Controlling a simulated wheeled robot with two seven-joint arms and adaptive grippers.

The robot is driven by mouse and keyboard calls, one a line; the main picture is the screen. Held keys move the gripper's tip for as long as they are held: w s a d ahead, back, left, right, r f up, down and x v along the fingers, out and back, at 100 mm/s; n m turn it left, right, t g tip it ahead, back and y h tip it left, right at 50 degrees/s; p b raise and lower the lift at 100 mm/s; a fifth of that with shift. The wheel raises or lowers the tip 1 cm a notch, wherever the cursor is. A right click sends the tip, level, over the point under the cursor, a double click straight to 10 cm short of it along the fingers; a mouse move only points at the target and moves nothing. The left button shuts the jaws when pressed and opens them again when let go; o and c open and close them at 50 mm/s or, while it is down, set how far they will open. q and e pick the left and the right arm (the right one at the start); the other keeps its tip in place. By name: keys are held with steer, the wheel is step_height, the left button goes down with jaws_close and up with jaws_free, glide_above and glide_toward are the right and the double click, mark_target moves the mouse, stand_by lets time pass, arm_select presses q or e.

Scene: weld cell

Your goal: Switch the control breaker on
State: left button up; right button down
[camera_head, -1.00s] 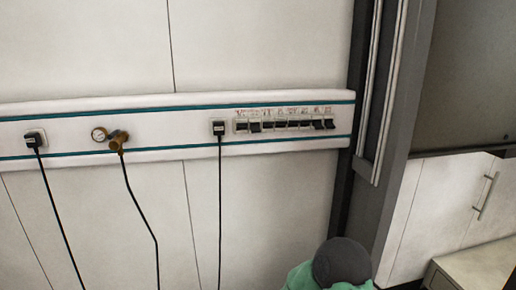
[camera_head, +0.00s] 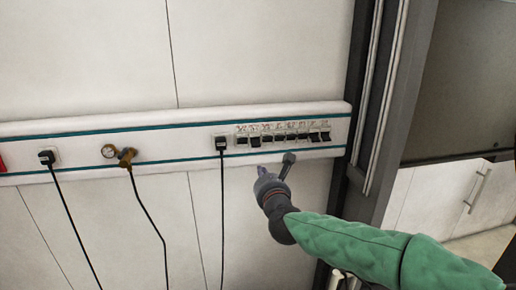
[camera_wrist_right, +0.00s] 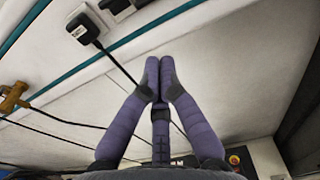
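A row of several small breakers (camera_head: 284,136) with black levers and labels above sits on the white wall rail at centre right in the head view. Some levers hang lower than others. The labels are too small to read, so I cannot tell which is the control breaker. My right gripper (camera_head: 263,172) is just below the rail, under the left part of the row and apart from the levers. In the right wrist view its purple fingers (camera_wrist_right: 160,77) are together at the tips, with nothing between them. My left gripper is out of view.
A black plug (camera_head: 221,142) with a hanging cable is left of the breakers; a plug also shows in the right wrist view (camera_wrist_right: 84,30). A brass valve with gauge (camera_head: 124,157) and another plug (camera_head: 47,157) are farther left. A dark post (camera_head: 374,130) stands right of the rail.

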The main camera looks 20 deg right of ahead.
mark_target(256, 144)
steer(key=shift+s+d+r+m, duration=0.1)
steer(key=shift+r+m, duration=0.15)
steer(key=shift+r, duration=0.2)
steer(key=shift+s+d+r+m, duration=0.1)
steer(key=shift+r+m, duration=0.15)
steer(key=shift+r, duration=0.2)
steer(key=shift+p+x, duration=0.65)
steer(key=shift+x, duration=4.35)
steer(key=shift+r, duration=0.15)
